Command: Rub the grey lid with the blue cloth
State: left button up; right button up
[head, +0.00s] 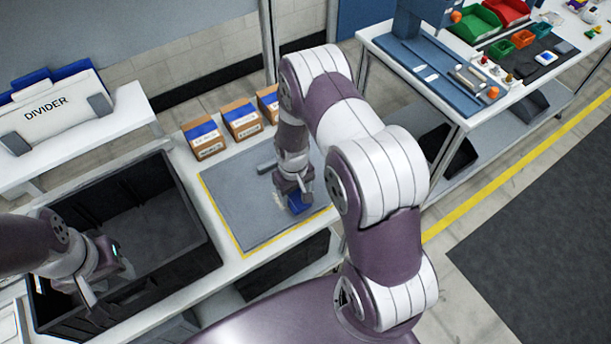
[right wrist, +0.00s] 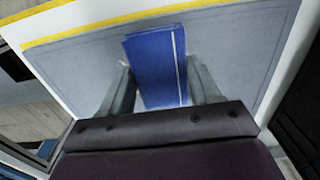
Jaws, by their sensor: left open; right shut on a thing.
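The grey lid (head: 240,205) appears to be the flat grey panel lying on the white bench inside a yellow border. It also fills much of the right wrist view (right wrist: 235,60). The blue cloth (head: 299,203) is at the right part of the panel; in the right wrist view it is a folded blue piece with a white stripe (right wrist: 157,70). My right gripper (head: 290,197) is shut on the cloth, a finger on each side. The cloth is at or just above the panel; I cannot tell if they touch. My left gripper (head: 108,283) is open over the black crate, away from the cloth.
The black crate (head: 185,255) stands left of the panel. Several cardboard boxes (head: 203,137) with blue labels line the bench's back. A small dark grey bar (head: 266,167) lies near the panel's far side. A white DIVIDER bin (head: 50,108) stands far left. The panel's left half is clear.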

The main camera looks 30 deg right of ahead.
jog(key=r, duration=0.1)
jog(key=r+p, duration=0.1)
jog(key=r, duration=0.1)
jog(key=shift+s+p, duration=0.3)
jog(key=shift+r, duration=0.35)
pick_arm(q)
jog(key=r, duration=0.1)
jog(key=s+r, duration=0.1)
jog(key=r, duration=0.1)
jog(key=shift+d+p, duration=0.1)
jog(key=shift+p, duration=0.25)
pick_arm(e)
jog(key=shift+w+r, duration=0.15)
jog(key=shift+r, duration=0.05)
pick_arm(q)
jog(key=shift+s, duration=0.1)
